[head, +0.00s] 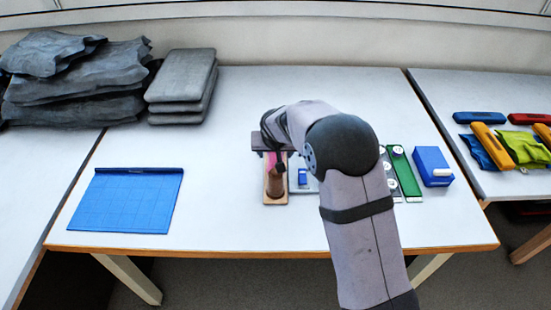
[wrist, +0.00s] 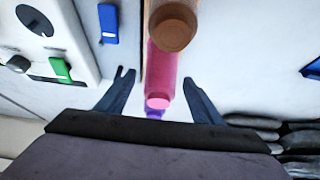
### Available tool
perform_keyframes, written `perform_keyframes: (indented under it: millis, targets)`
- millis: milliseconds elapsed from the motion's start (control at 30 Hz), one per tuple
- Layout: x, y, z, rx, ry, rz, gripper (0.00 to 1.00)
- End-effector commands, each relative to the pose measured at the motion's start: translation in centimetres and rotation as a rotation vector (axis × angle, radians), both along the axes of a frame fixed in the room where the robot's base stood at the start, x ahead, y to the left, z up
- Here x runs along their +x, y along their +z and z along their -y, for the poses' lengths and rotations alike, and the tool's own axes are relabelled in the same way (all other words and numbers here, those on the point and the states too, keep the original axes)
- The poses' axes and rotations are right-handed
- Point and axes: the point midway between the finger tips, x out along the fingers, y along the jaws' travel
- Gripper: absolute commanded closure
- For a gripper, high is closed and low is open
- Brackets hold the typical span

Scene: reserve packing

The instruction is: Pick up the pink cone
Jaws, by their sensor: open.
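The pink cone (wrist: 163,72) stands in a row in the wrist view, between a brown cone (wrist: 173,30) and a purple piece (wrist: 155,113). My gripper (wrist: 155,80) is open, with one finger on each side of the pink cone and visible gaps to it. In the head view my gripper (head: 275,155) is low over a wooden tray (head: 276,201). The brown cone (head: 276,184) stands at the tray's near end. The pink cone shows only as a sliver (head: 267,160) there, mostly hidden behind the brown cone and the gripper.
A pale panel with a blue piece (head: 303,177) lies right of the tray. A green strip (head: 406,175) and a blue box (head: 433,166) stand further right. A blue mat (head: 126,201) lies at the left, grey pads (head: 183,87) behind it. The table between mat and tray is clear.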

Motion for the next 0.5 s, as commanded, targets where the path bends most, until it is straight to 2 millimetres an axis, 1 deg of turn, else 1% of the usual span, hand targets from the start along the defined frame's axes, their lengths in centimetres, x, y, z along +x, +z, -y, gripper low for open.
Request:
perform_keyframes:
  millis: [267, 367, 400, 467, 500]
  targets:
    - [0.11, -0.21, 0.01, 0.000, 0.000, 0.000, 0.39]
    - [0.11, -0.20, 0.00, 0.000, 0.000, 0.000, 0.61]
    - [0.11, -0.20, 0.00, 0.000, 0.000, 0.000, 0.70]
    - [0.10, -0.20, 0.00, 0.000, 0.000, 0.000, 0.85]
    - [0.10, -0.20, 0.01, 0.000, 0.001, 0.000, 0.88]
